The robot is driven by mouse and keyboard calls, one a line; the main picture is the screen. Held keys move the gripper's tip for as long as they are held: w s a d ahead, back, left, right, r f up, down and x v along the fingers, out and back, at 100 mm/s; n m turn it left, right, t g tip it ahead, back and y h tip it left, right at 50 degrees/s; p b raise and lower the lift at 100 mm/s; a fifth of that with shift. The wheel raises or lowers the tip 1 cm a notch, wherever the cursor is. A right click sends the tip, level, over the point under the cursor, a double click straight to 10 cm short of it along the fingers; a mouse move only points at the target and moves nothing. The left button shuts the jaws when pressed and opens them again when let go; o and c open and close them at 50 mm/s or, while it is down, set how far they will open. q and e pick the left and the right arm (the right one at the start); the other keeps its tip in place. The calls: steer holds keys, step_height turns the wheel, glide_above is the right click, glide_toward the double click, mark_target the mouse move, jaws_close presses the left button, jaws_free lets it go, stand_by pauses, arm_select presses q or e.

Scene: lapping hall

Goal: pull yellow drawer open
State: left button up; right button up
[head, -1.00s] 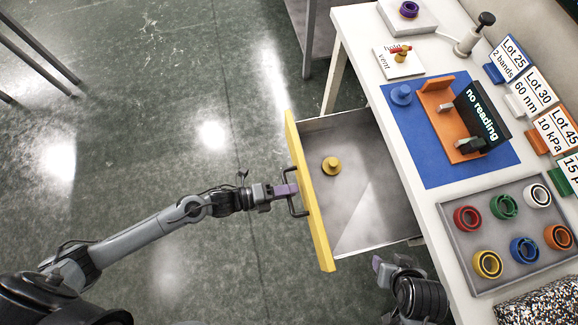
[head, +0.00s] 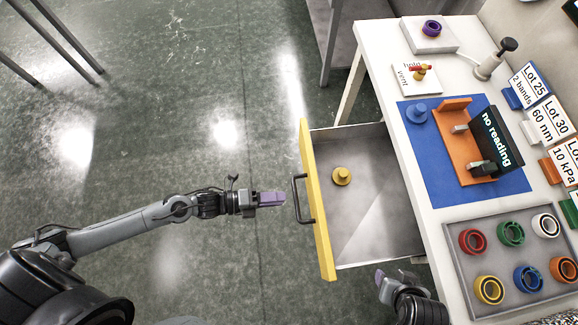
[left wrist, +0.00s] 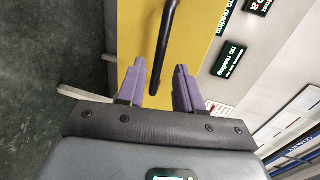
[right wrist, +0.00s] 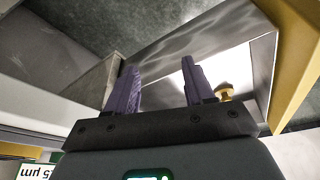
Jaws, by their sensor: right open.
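The yellow drawer (head: 318,200) stands pulled out from the white table, and its metal inside shows. A yellow knobbed piece (head: 342,176) lies in it. The dark bar handle (head: 302,199) is on its yellow front. My left gripper (head: 284,199) is just left of the handle, apart from it. In the left wrist view its purple fingers (left wrist: 158,85) are spread and empty, with the handle (left wrist: 165,45) ahead of them. My right gripper (head: 380,278) is near the drawer's near side. In the right wrist view its fingers (right wrist: 160,85) are open and empty, facing the drawer's metal wall.
On the white table (head: 400,150) are a blue mat (head: 410,140) with an orange fixture (head: 465,150), and a grey tray (head: 455,235) of coloured rings. Label stands line the table's far right. The floor left of the drawer is clear.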

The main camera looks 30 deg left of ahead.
arm_select(q)
steer(key=v, duration=0.4)
steer(key=shift+s+a+p, duration=0.1)
steer(key=shift+a+p, duration=0.1)
steer(key=shift+p, duration=0.15)
